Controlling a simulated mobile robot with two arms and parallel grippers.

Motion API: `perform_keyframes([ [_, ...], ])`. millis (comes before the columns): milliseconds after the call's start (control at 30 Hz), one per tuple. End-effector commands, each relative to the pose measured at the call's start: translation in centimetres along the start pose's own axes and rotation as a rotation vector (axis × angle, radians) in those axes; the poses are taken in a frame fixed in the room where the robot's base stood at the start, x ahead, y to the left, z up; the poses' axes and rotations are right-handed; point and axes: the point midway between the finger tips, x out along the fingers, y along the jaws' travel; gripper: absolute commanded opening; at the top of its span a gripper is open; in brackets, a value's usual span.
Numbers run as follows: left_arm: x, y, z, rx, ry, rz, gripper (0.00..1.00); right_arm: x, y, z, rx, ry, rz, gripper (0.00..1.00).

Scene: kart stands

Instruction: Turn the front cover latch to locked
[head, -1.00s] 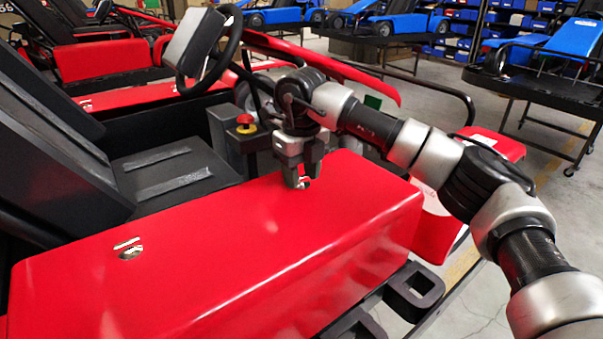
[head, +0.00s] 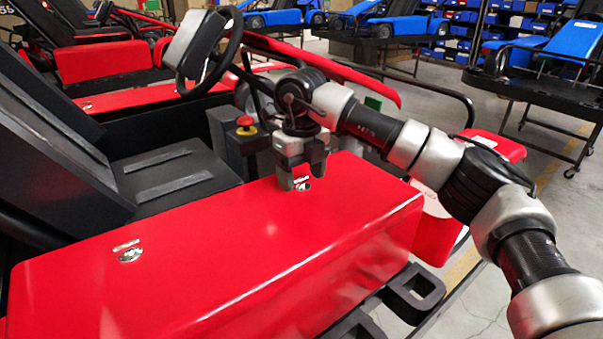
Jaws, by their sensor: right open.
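The red side cover (head: 230,255) of the kart carries two small metallic latches on its top. One latch (head: 302,184) is at the far end, directly below my right gripper (head: 301,178), and partly hidden by its fingers. The other latch (head: 130,255) is at the near left, with a small pale label beside it, and is in plain view. My right gripper points down with its fingers apart, just above the far latch. I cannot tell whether the fingers touch it, nor read its turned position. My left gripper is not in view.
A red and yellow emergency button (head: 246,125) stands close to the left of my right gripper. The black seat (head: 165,175) and steering wheel (head: 212,50) lie beyond the cover. A black bar (head: 415,290) runs along the right side. Blue karts (head: 545,55) stand at the back.

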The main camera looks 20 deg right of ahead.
Motion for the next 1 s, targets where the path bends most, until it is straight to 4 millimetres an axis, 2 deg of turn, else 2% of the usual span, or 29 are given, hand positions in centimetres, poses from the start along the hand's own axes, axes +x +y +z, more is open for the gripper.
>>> perform_keyframes([
  [167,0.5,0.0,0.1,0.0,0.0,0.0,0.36,-2.4,0.1,0.1,-0.001,-0.006,-0.001,0.68],
  [400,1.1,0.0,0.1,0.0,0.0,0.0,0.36,-7.3,0.0,0.1,0.001,-0.006,-0.001,0.68],
  [533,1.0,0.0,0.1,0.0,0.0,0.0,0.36,-9.4,0.0,0.1,0.001,-0.004,-0.001,0.68],
  [700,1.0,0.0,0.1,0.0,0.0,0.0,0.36,-10.6,0.0,0.0,0.0,-0.002,0.0,0.68],
  [1000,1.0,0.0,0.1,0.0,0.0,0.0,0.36,-10.7,0.0,0.0,0.0,-0.002,0.0,0.68],
])
